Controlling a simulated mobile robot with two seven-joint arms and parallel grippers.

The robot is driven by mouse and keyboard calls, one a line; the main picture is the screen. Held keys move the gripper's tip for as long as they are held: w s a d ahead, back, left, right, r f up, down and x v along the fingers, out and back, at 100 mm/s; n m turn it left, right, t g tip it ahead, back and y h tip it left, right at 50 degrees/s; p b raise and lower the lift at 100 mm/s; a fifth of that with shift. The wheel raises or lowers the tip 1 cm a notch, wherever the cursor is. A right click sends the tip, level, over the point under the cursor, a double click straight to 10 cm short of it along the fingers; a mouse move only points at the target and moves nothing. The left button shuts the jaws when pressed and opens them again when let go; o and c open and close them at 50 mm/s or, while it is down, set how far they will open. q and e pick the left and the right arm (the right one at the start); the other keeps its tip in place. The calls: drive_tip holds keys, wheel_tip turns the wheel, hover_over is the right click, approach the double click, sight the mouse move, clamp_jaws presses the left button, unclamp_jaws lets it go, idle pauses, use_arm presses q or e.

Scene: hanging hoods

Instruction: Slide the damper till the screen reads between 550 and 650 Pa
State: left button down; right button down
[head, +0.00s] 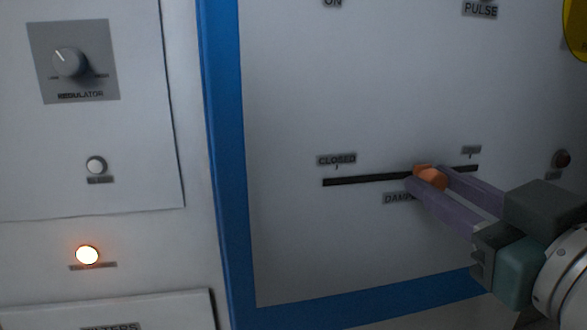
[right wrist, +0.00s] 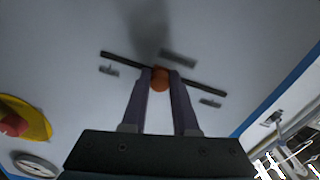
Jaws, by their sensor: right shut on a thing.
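The damper knob (head: 430,176) is orange and sits on a dark horizontal slot (head: 365,181) in a pale panel. It stands right of the slot's middle, nearer the right end label than the CLOSED label (head: 337,160). My right gripper (head: 425,181) is shut on the knob, one purple finger on each side. The right wrist view also shows the orange knob (right wrist: 160,79) between the fingers (right wrist: 160,85), with the slot running out to both sides. The pressure screen is not in view. My left gripper is not in view.
A blue frame (head: 228,180) borders the panel. Left of it are a dial (head: 70,62), a pale button (head: 96,165) and a glowing lamp (head: 87,255). The right wrist view shows a red button on a yellow plate (right wrist: 22,120) and a round gauge (right wrist: 36,165).

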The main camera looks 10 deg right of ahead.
drive_tip(key=d, duration=0.3)
drive_tip(key=c, duration=0.7)
unclamp_jaws()
drive_tip(key=shift+o, duration=0.2)
drive_tip(key=s+b, duration=0.2)
drive_tip(key=s, duration=0.8)
drive_tip(key=shift+d, duration=0.15)
